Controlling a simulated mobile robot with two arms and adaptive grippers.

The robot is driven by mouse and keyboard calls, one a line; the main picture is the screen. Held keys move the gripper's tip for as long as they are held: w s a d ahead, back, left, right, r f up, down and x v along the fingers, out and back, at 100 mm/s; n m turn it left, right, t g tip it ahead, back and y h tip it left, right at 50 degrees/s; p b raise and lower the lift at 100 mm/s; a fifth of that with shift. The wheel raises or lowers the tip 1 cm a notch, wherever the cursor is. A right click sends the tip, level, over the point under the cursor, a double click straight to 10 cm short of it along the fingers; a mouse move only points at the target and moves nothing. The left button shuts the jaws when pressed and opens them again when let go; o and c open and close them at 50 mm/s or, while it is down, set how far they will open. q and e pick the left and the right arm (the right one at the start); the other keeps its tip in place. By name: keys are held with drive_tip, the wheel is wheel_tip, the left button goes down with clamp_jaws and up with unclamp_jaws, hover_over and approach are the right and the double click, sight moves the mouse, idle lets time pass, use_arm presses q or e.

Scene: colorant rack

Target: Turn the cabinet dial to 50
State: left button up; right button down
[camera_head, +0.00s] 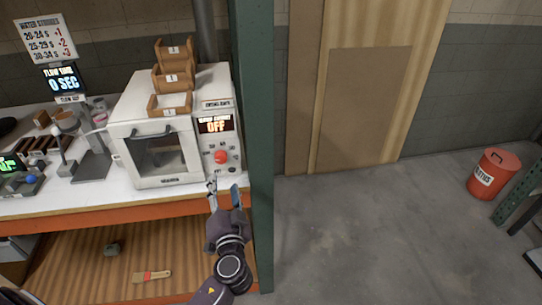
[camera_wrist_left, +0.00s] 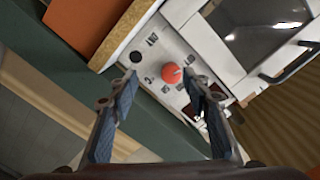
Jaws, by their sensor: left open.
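The cabinet is a white oven-like box (camera_head: 160,180) on the workbench, with a glass door and a side panel. Its red dial (camera_head: 221,157) is on that panel, below a display reading OFF (camera_head: 216,126). My left gripper (camera_head: 225,188) is in front of and below the dial, apart from it. In the left wrist view the red dial (camera_wrist_left: 172,73) shows between and beyond the two open fingertips (camera_wrist_left: 162,85), with printed marks around it. Nothing is between the fingers. My right gripper is in neither view.
A green post (camera_head: 258,120) stands close to the right of the cabinet. Small wooden bins (camera_head: 170,104) sit on top of the cabinet. A scale and bottle stand left on the bench (camera_head: 60,204). A red bucket (camera_head: 494,174) is on the floor far right.

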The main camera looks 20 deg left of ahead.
sight(222, 160)
use_arm(q)
drive_tip(key=w+a+r, duration=0.1)
drive_tip(key=w, duration=0.1)
drive_tip(key=w+a+r+p, duration=0.1)
drive_tip(key=w+a+p, duration=0.1)
drive_tip(key=w, duration=0.1)
drive_tip(key=shift+w+a+r, duration=0.1)
drive_tip(key=shift+w+r, duration=0.2)
drive_tip(key=shift+r, duration=0.1)
drive_tip(key=shift+w+a+f+p, duration=0.1)
drive_tip(key=shift+w+a+p, duration=0.35)
drive_tip(key=shift+w, duration=0.15)
drive_tip(key=shift+d, duration=0.1)
drive_tip(key=c, duration=1.2)
drive_tip(key=shift+o, duration=0.2)
